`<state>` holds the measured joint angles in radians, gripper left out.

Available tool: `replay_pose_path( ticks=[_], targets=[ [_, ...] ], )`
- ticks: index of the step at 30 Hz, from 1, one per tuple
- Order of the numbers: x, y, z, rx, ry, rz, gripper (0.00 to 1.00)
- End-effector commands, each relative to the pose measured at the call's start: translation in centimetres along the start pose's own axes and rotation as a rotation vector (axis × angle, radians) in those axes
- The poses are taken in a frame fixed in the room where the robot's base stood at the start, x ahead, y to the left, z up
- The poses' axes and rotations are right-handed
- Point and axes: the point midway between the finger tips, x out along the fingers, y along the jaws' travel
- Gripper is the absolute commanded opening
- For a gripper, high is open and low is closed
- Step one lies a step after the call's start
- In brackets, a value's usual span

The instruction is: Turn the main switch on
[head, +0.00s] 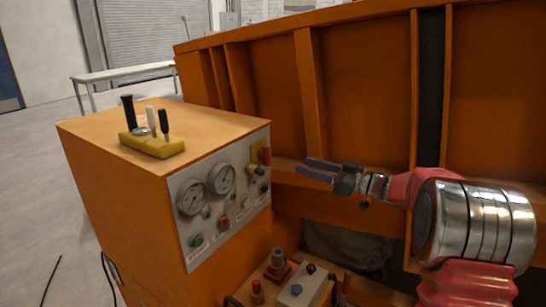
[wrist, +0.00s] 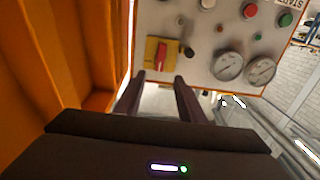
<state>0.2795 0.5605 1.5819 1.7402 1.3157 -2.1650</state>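The main switch is a red handle (head: 266,155) on a yellow plate (head: 256,154), at the upper right corner of the grey control panel (head: 225,195). In the wrist view the red handle (wrist: 161,55) and yellow plate (wrist: 151,50) lie just beyond my fingertips. The handle runs roughly upright in both views. My gripper (head: 302,165) is to the right of the switch, with its two fingers apart and nothing between them. In the wrist view the fingers (wrist: 160,77) point at the panel and line up roughly with the handle. A gap seems to remain; contact is not visible.
Two round gauges (head: 192,198) and several buttons, including a green one (head: 197,240), share the panel. A yellow lever block (head: 150,143) sits on the orange cabinet (head: 95,130). An orange ribbed wall (head: 365,80) stands behind my arm. Another control box (head: 297,290) is below.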

Motion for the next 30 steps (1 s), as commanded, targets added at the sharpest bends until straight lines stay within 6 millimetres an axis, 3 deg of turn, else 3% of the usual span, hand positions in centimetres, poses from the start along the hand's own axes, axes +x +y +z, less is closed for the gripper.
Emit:
replay_pose_path(
  ticks=[8,24,30],
  targets=[
    [2.6,-0.1,0.0,0.0,-0.001,-0.003,0.36],
    [10.8,0.0,0.0,0.001,0.0,-0.002,0.36],
    [13.0,0.0,0.0,0.0,-0.001,-0.001,0.36]
  ],
)
